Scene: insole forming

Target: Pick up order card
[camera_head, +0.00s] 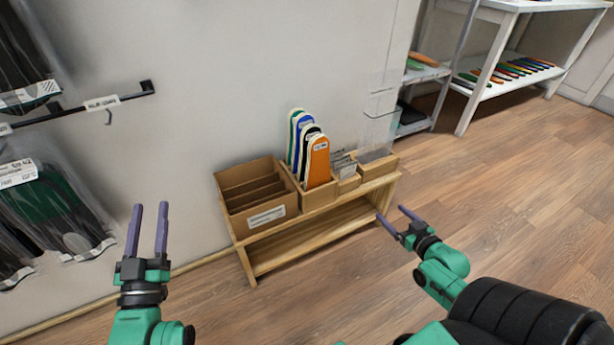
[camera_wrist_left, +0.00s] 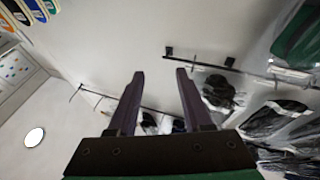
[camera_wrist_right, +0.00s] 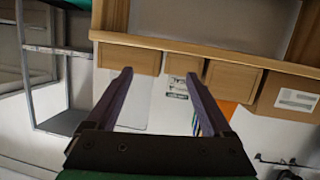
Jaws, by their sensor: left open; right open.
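Small grey-white cards (camera_head: 343,162), which may include the order card, stand in a small box on the wooden bench in the head view; I cannot tell which one it is. A printed white card (camera_wrist_right: 178,87) shows upside down in the right wrist view, beyond my fingers. My left gripper (camera_head: 151,206) is open and empty, raised in front of the wall, left of the bench. My right gripper (camera_head: 394,214) is open and empty, at the bench's right front end, apart from the cards. The left wrist view shows the left fingers (camera_wrist_left: 159,75) spread with nothing between them.
On the bench (camera_head: 310,217) stand a divided cardboard box (camera_head: 262,217) and upright colourful insoles (camera_head: 318,160). Packaged insoles (camera_head: 50,205) hang at left. A white shelf rack (camera_head: 487,84) with insoles stands at back right. The floor (camera_head: 520,190) at right is clear.

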